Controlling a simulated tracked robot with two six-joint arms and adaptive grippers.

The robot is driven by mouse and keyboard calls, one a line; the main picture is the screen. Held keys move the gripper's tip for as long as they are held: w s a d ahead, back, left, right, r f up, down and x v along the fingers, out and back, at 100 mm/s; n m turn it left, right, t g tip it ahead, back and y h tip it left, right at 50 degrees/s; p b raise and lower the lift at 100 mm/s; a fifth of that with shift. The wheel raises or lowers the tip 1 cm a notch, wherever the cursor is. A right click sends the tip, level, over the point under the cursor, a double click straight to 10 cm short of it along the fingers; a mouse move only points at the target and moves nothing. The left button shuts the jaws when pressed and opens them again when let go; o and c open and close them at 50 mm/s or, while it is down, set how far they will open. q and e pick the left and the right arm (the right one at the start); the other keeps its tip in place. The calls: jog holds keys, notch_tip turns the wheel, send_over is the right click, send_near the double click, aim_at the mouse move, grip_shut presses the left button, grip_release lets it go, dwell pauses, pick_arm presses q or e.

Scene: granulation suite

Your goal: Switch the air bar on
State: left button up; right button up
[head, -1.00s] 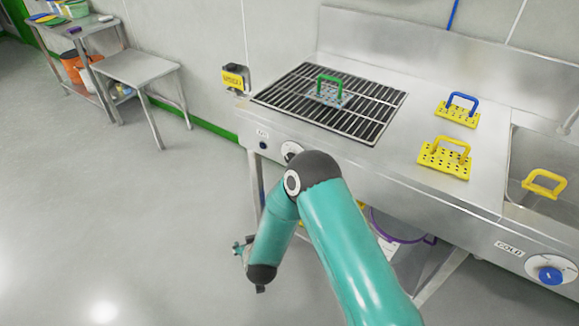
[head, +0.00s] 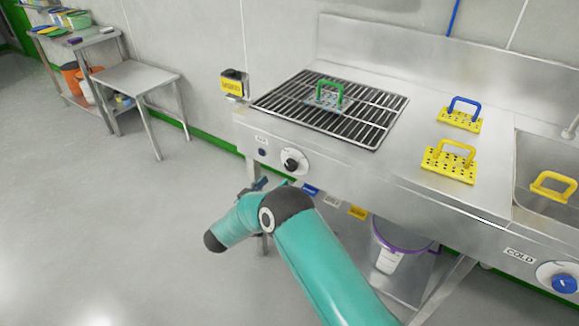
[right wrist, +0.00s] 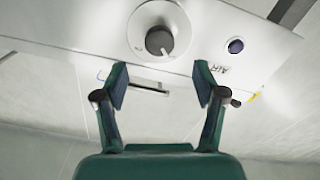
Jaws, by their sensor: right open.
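The bench's front panel carries a dark round knob (head: 294,161) on a pale dial, below the black grille (head: 365,127). To its left are a small dark button (head: 262,152) and a small label (head: 261,139). In the right wrist view the label (right wrist: 221,69) reads AIR, below the button (right wrist: 235,46); the knob (right wrist: 159,40) is just beyond the fingertips, roughly centred between them. My right gripper (right wrist: 162,85) is open and empty, apart from the knob. In the head view my right gripper (head: 262,186) is partly hidden behind my arm, below the panel. My left gripper is out of view.
A green-handled plate (head: 329,94) lies on the grille. Yellow perforated plates (head: 447,163) lie on the steel top at right, beside a sink (head: 531,205). A COLD dial (head: 563,281) is at far right. A white bucket (head: 391,255) stands below.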

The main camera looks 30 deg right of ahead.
aim_at(289, 167)
jog(key=x, duration=0.9)
jog(key=shift+d, duration=0.1)
jog(key=shift+c, duration=0.3)
jog(key=c, duration=1.1)
jog(key=shift+w, duration=0.1)
